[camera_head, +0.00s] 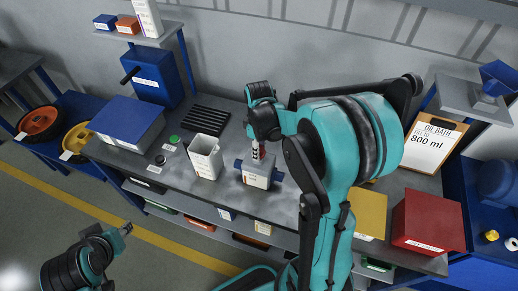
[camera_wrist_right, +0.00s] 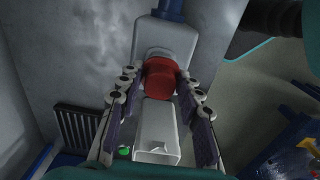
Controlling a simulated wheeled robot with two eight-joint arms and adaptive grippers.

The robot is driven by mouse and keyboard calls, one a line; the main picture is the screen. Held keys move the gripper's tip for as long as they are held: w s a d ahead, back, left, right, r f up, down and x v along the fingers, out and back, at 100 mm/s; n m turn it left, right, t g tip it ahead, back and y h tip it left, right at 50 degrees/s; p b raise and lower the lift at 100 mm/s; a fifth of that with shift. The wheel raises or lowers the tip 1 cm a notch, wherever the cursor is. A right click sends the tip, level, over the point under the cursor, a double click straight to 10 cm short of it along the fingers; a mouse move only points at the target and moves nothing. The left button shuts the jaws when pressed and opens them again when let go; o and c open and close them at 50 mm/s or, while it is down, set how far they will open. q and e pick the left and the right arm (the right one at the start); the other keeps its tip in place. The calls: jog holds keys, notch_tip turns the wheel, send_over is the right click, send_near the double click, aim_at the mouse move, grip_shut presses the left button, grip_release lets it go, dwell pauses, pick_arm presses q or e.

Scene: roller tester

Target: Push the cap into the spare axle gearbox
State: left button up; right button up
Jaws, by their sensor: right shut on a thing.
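The gearbox (camera_head: 256,181) is a pale grey block with blue stubs on its sides, standing on the grey bench. It also shows in the right wrist view (camera_wrist_right: 168,38), with a blue stub at the top edge. My right gripper (camera_head: 258,151) points down over the gearbox. In the right wrist view its fingers (camera_wrist_right: 160,92) are shut on the red cap (camera_wrist_right: 160,78). The cap is at the gearbox's top; I cannot tell how deep it sits. My left gripper (camera_head: 126,229) is away from the bench at lower left, its jaw state unclear.
A white open container (camera_head: 205,158) stands left of the gearbox. A black ribbed rack (camera_head: 206,120) and blue box (camera_head: 125,121) lie farther left. Yellow (camera_head: 369,214) and red (camera_head: 428,220) boxes stand at right. An oil bath clipboard (camera_head: 433,142) stands behind them.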

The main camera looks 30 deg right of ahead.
jog(key=shift+f+b, duration=0.8)
jog(key=shift+f, duration=0.15)
jog(key=o, duration=1)
jog(key=shift+r, duration=0.1)
notch_tip(320, 180, up, 12)
jog(key=shift+f, duration=0.1)
jog(key=shift+a, duration=0.1)
jog(key=shift+s+a+m, duration=0.25)
jog(key=shift+s+m, duration=0.05)
jog(key=s+a+f+m+t+b, duration=0.1)
jog(key=s+a+m+t, duration=0.1)
jog(key=s+a, duration=0.1)
jog(key=s+a+f+m+t+b, duration=0.1)
jog(key=s+a+f+m+t, duration=0.1)
jog(key=s+a+m, duration=0.1)
jog(key=s+a+f+m+t+b, duration=0.2)
jog(key=s+a+t, duration=0.1)
jog(key=s+a, duration=0.1)
jog(key=shift+s+m, duration=0.2)
jog(key=shift+m, duration=0.1)
